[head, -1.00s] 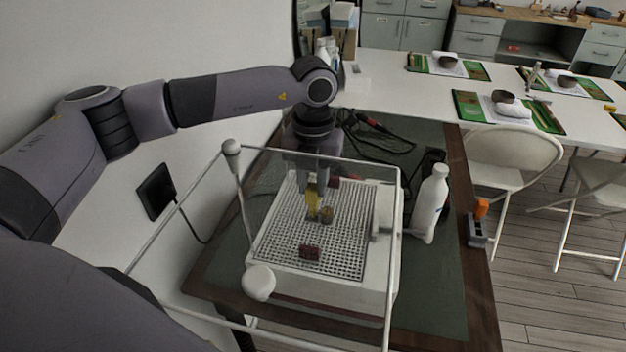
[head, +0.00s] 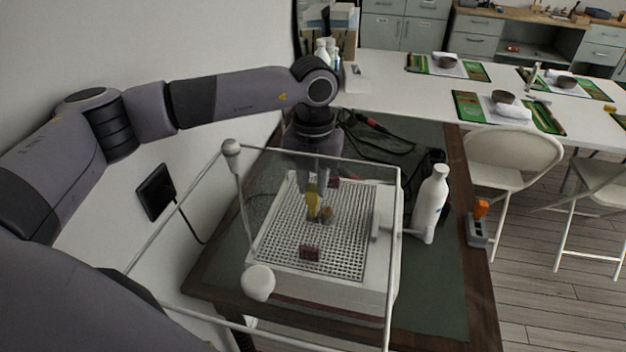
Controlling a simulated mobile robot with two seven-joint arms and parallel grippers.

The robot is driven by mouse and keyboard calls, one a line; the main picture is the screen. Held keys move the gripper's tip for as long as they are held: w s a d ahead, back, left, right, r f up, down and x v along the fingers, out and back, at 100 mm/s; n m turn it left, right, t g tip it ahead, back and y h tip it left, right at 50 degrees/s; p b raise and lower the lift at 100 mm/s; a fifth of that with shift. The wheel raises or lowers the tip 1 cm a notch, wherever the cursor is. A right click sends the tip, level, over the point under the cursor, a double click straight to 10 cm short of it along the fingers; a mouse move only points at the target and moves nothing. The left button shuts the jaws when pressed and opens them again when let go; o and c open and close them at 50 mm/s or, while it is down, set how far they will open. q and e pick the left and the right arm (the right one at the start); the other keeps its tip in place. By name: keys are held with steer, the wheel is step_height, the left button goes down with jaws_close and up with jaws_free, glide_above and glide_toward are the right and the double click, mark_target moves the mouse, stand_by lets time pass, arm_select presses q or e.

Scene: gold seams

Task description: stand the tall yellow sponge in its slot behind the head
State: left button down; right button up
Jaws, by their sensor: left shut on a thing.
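The tall yellow sponge (head: 312,201) shows upright over the perforated grid (head: 345,240) of the white machine, seen through its clear cover. My left gripper (head: 313,185) reaches down from behind and is shut on the sponge's upper part. A small brownish head (head: 326,214) sits just right of the sponge's lower end. The slot is too small to make out, and I cannot tell whether the sponge's foot touches the grid. My right gripper is not in view.
A dark red block (head: 309,252) sits on the front of the grid; another red piece (head: 334,182) is at the back. The clear cover's frame (head: 392,260) surrounds the grid. A white bottle (head: 430,205) and an orange-topped grey item (head: 480,222) stand to the right.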

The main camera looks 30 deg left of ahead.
arm_select(q)
steer(key=shift+f+b, duration=1.45)
steer(key=shift+f, duration=0.55)
stand_by(0.6)
steer(key=c, duration=0.8)
jaws_free()
steer(key=shift+r, duration=0.1)
steer(key=shift+r+p, duration=1.7)
steer(key=shift+r, duration=0.75)
steer(key=shift+r+p, duration=0.3)
steer(key=shift+r, duration=0.75)
